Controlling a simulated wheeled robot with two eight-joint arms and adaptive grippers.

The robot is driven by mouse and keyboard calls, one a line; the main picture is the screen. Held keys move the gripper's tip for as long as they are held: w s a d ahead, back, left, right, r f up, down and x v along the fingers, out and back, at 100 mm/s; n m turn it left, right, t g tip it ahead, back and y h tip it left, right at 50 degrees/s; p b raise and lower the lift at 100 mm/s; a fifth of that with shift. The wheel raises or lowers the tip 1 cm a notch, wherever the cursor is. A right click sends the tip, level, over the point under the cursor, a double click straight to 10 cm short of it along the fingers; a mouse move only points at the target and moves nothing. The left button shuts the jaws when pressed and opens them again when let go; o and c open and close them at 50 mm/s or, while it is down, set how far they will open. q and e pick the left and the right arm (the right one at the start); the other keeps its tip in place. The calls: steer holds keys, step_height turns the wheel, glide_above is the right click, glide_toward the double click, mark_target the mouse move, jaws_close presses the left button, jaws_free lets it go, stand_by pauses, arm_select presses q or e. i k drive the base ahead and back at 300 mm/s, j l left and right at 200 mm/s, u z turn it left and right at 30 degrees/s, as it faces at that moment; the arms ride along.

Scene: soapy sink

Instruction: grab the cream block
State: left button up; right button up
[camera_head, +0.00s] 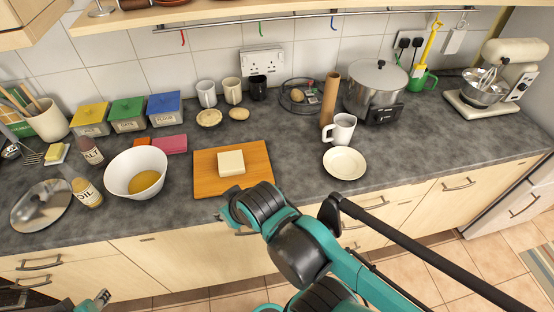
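The cream block (231,163) lies flat on an orange-brown wooden cutting board (205,184) at the middle of the counter. My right arm comes in from the lower right, and its gripper (228,215) is at the counter's front edge, just below the board in the picture and apart from the block. Its fingers are mostly hidden by the wrist, so its opening does not show. Part of my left gripper (97,300) shows low at the bottom left, in front of the drawers and far from the block. Its opening is unclear.
A white bowl with yellow contents (137,174) stands left of the board, with a pink block (171,144) behind it. A white plate (345,163) and white mug (341,130) stand to the right. Counter around the board's right side is clear.

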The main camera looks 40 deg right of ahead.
mark_target(230, 163)
steer(key=z, duration=0.95)
steer(key=i+l+z, duration=0.5)
steer(key=k+j, duration=0.05)
steer(key=j, duration=0.05)
